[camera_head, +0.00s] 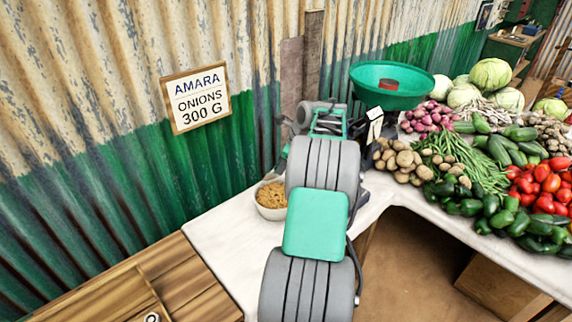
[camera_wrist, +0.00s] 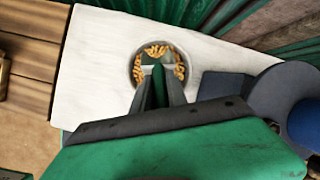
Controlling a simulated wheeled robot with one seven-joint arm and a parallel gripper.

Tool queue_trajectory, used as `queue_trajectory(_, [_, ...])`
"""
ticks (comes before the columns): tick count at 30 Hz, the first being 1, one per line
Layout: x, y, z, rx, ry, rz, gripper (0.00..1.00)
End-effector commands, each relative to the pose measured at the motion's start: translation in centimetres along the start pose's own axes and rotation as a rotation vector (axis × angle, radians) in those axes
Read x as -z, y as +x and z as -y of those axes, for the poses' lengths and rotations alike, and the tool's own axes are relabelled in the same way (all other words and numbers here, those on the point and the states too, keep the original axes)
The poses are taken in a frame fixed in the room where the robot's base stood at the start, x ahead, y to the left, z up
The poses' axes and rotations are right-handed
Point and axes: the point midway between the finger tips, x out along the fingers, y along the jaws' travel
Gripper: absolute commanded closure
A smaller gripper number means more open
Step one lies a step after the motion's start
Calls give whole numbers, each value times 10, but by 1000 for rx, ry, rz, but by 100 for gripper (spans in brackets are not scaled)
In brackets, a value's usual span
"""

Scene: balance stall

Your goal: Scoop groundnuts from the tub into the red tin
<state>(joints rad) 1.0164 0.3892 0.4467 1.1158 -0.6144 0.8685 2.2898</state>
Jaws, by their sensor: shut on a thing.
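The tub of groundnuts (camera_head: 273,214) stands on the pale counter at the wall side, left of my arm; it also shows in the wrist view (camera_wrist: 134,68). My gripper (camera_wrist: 158,76) is over the tub in the wrist view, its fingers shut on a narrow dark green thing (camera_wrist: 159,88). It looks like a scoop handle; its far end is hidden or too small to make out. In the head view my arm hides the gripper. The red tin (camera_head: 389,86) sits inside a wide green pan (camera_head: 376,72), beyond my arm to the right.
Potatoes (camera_head: 398,160), onions (camera_head: 428,117), peppers (camera_head: 488,208), tomatoes (camera_head: 540,186) and cabbages (camera_head: 490,75) cover the right of the counter (camera_head: 218,240). A corrugated wall with a sign (camera_head: 196,99) runs along the back. Dark rounded parts (camera_wrist: 262,92) lie right of the tub in the wrist view.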

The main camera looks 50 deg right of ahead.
Motion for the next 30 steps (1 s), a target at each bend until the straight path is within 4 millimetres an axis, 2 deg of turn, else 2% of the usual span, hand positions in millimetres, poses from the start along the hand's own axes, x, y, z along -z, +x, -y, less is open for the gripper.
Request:
queue_trajectory(3, [6,14,-2,1,0,0,100])
queue_trajectory(20, [25,51,-7,0,4,0,100])
queue_trajectory(28, [36,76,-10,1,5,0,100])
queue_trajectory(30, [35,72,-9,3,4,1,100])
